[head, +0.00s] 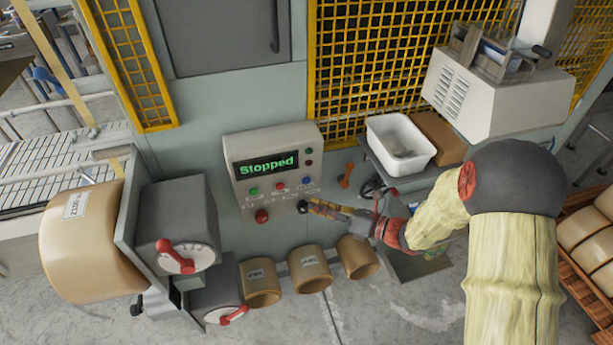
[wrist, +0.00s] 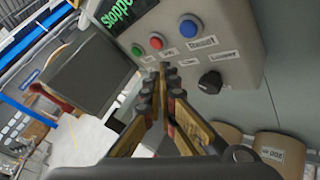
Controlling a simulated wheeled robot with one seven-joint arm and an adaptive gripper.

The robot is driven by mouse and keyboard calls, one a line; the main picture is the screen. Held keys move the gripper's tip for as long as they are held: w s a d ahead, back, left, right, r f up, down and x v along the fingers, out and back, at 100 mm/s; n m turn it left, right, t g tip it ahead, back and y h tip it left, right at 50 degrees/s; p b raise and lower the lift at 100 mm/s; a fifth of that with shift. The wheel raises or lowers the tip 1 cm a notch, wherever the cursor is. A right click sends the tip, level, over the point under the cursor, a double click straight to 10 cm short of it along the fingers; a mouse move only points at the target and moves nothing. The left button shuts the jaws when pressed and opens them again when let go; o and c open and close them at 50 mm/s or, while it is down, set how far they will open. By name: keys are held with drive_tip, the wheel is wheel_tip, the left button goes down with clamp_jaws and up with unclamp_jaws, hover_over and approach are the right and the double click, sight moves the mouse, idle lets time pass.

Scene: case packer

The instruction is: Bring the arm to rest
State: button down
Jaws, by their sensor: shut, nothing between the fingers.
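My gripper (head: 308,207) is at the lower right of the control panel in the head view, with the arm reaching in from the right. In the wrist view its fingers (wrist: 162,72) are together and empty, pointing at the panel's lower face. The control panel (head: 233,148) is a light grey box with a green "Stopped" display (head: 267,166). In the wrist view a green button (wrist: 137,50), a red button, a blue button (wrist: 156,41) and a black knob (wrist: 210,83) show on it. I cannot tell whether the fingertips touch the panel.
A white bin (head: 401,144) stands on a shelf right of the panel, near an orange handle (head: 346,176). Brown rolls (head: 307,269) line the floor below. Grey boxes with red levers (head: 176,257) stand at left. Yellow mesh guards (head: 370,50) rise behind.

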drive_tip(key=s+f+n+g+h+b, duration=0.1)
drive_tip(key=s+f+n+g+h, duration=0.15)
drive_tip(key=s+n+g, duration=0.45)
drive_tip(key=s+f+n+g+h+b, duration=0.2)
drive_tip(key=s+f+n, duration=0.1)
drive_tip(key=s+n, duration=0.65)
drive_tip(key=s+d+r+n+t+h+b, duration=0.1)
drive_tip(key=s+d+n+t+h+b, duration=0.2)
drive_tip(key=d+n+b, duration=0.4)
drive_tip(key=s+d+r+n+t+h+b, duration=0.1)
drive_tip(key=s+d+n+t+h+b, duration=0.2)
drive_tip(key=s+d+n+h+b, duration=0.3)
drive_tip(key=d+n+h+b, duration=0.1)
drive_tip(key=d+b, duration=0.1)
drive_tip(key=b, duration=0.3)
drive_tip(key=shift+d+n+t, duration=0.25)
drive_tip(key=shift+n+t, duration=0.05)
drive_tip(key=shift+n, duration=0.05)
